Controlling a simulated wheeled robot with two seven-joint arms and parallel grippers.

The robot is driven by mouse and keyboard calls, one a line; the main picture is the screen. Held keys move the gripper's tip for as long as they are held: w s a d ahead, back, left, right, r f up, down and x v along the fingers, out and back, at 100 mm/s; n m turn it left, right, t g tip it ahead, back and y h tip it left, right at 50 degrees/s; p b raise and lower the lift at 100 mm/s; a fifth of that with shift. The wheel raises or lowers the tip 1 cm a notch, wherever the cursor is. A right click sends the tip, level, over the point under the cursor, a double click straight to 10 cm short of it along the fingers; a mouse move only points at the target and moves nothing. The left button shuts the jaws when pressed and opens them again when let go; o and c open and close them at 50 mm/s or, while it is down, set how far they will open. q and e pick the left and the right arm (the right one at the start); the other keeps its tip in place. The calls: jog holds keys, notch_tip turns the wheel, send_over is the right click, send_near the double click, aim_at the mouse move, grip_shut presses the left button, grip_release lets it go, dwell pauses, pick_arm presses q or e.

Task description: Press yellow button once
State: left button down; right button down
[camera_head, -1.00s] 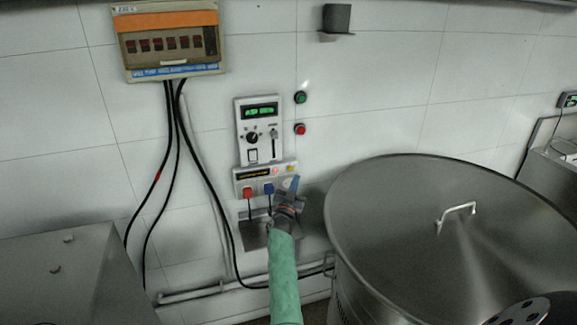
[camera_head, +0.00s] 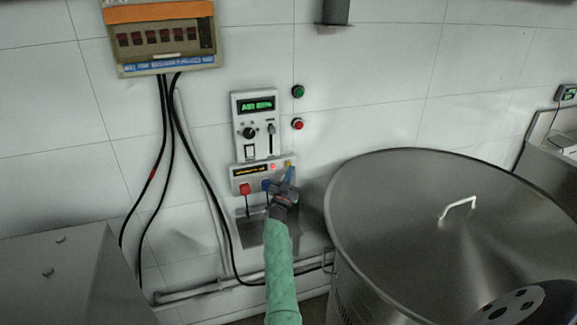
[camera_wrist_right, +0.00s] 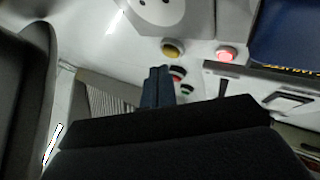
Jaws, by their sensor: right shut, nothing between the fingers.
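The yellow button (camera_head: 289,163) sits at the right end of the lower control panel (camera_head: 238,178) on the wall. It also shows as a round yellow cap (camera_wrist_right: 173,47) in the right wrist view. My right gripper (camera_head: 290,175) is shut and empty, with its blue fingers pointing up at the panel just below the button. In the right wrist view the closed fingertips (camera_wrist_right: 158,72) are close to the yellow cap; I cannot tell whether they touch it. My left gripper is not in view.
A lit red button (camera_wrist_right: 226,53) is beside the yellow one. Red (camera_head: 245,189) and blue (camera_head: 266,185) plugs with cables are on the lower panel. A panel with a green display (camera_head: 257,104) is above. A large steel vessel (camera_head: 400,200) stands close on the right.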

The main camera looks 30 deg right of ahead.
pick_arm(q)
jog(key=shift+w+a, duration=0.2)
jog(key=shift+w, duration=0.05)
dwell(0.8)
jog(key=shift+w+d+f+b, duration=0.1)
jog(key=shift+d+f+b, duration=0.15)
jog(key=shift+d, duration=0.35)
pick_arm(e)
jog(key=shift+w+d, duration=0.15)
jog(key=shift+w, duration=0.3)
